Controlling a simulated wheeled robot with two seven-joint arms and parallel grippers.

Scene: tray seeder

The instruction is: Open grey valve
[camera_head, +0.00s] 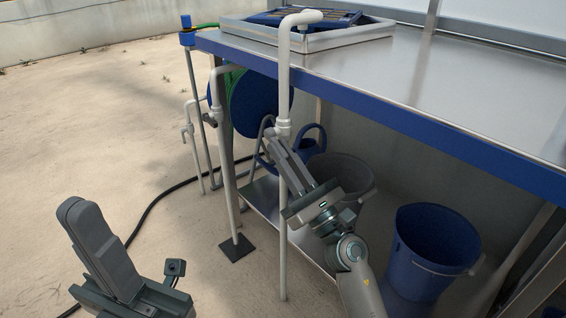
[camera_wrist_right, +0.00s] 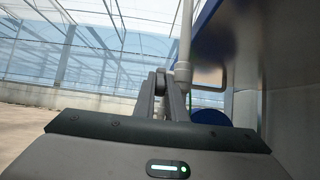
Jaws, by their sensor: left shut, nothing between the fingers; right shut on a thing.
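The grey valve (camera_head: 283,129) sits on a white upright pipe (camera_head: 284,75) in front of the bench. Its fitting also shows in the right wrist view (camera_wrist_right: 183,72), just right of the fingers. My right gripper (camera_head: 273,144) reaches up from below and is shut at the valve, on its handle. The fingers hide most of the handle, so its angle cannot be told. In the right wrist view the fingertips (camera_wrist_right: 160,76) are close together beside the pipe. My left gripper (camera_head: 80,210) is shut and empty, low at the left, away from the valve.
The metal bench (camera_head: 440,80) with a blue edge overhangs the right arm. A blue bucket (camera_head: 432,250), a grey bucket (camera_head: 350,175) and a blue watering can (camera_head: 310,142) are beneath it. A second pipe with a tap (camera_head: 187,128) stands further left. A black hose (camera_head: 150,208) crosses the open floor.

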